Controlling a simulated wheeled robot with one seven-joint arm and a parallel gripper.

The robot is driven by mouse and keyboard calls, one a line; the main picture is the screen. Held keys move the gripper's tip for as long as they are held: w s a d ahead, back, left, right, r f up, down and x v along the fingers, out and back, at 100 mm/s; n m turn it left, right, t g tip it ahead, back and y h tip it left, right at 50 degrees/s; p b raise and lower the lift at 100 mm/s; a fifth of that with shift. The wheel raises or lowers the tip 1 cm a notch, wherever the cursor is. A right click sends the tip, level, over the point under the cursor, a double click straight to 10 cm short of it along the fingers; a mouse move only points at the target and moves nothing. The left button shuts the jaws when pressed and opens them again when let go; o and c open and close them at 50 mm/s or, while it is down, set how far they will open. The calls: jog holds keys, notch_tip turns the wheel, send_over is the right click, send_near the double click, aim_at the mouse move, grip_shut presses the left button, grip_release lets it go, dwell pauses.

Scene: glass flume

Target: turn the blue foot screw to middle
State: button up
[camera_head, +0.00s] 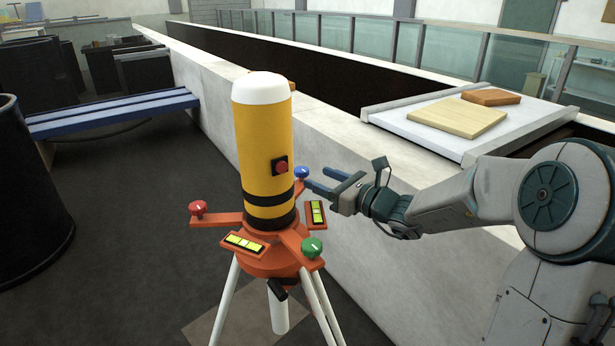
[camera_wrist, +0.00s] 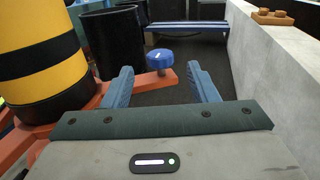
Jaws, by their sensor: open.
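The blue foot screw (camera_head: 301,172) sits on the far arm of the orange tripod base (camera_head: 262,262), partly beside the yellow cylinder. In the wrist view the blue screw (camera_wrist: 160,58) has a white mark on its top and stands ahead of the fingertips, roughly between their lines. My gripper (camera_head: 322,181) reaches in from the right with its fingers pointing at the screw. In the wrist view my gripper (camera_wrist: 160,80) is open and empty, its two blue fingers apart. A red screw (camera_head: 198,208) and a green screw (camera_head: 312,247) sit on the other base arms.
The yellow cylinder (camera_head: 262,140) with black bands rises from the base, close left of my gripper. Two yellow level vials (camera_head: 317,213) lie on the base. A pale concrete wall (camera_head: 400,220) runs along the right. A dark tub (camera_wrist: 112,45) stands beyond.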

jog(key=v, duration=0.7)
jog(key=shift+b, duration=0.4)
jog(key=s+a+f+n+g+h, duration=0.3)
jog(key=s+f+n+g, duration=0.15)
jog(key=s+n, duration=0.3)
jog(key=s+a+f+n+g+h, duration=0.2)
jog(key=s+f+n+g, duration=0.25)
jog(key=s+n, duration=0.35)
jog(key=s+d+n+t+h, duration=0.1)
jog(key=s+d+n+h, duration=0.8)
jog(key=d, duration=0.3)
jog(key=shift+s+r+n, duration=0.45)
jog(key=shift+s+n, duration=0.2)
jog(key=shift+s, duration=0.1)
